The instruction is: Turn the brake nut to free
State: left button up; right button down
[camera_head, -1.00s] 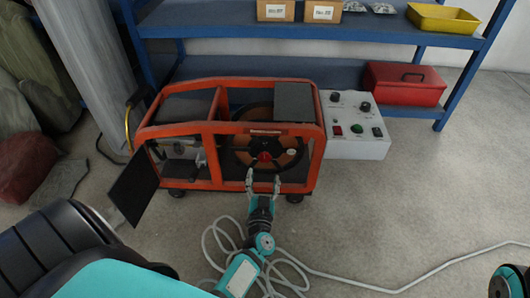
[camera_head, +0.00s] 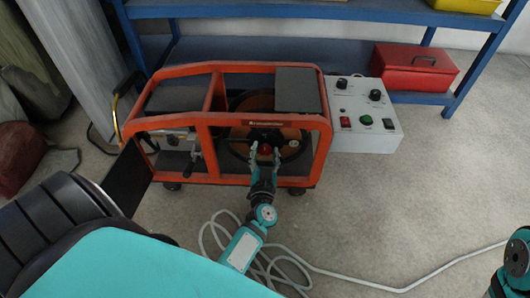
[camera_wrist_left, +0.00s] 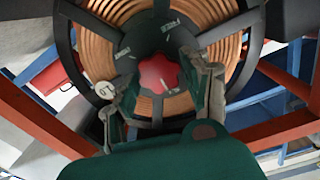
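The brake nut (camera_head: 265,148) is a red, lobed knob at the centre of the reel (camera_head: 240,105) in the orange frame. In the left wrist view the nut (camera_wrist_left: 158,74) sits on a dark hub with small white markings, too small to read surely. My left gripper (camera_head: 264,154) is open, with one finger on each side of the nut. In the left wrist view, gaps show between the nut and the fingers of the gripper (camera_wrist_left: 160,85). My right gripper is out of view; only part of that arm shows at the right edge.
The orange frame's (camera_head: 200,119) bars surround the reel closely. A grey control box (camera_head: 368,135) with knobs and buttons stands to its right. A pale cable (camera_head: 330,278) lies on the floor in front. A blue shelf (camera_head: 350,12) with a red toolbox (camera_head: 415,66) stands behind.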

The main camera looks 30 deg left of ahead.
pick_arm(q)
jog(key=c, duration=0.7)
jog(key=shift+n, duration=0.3)
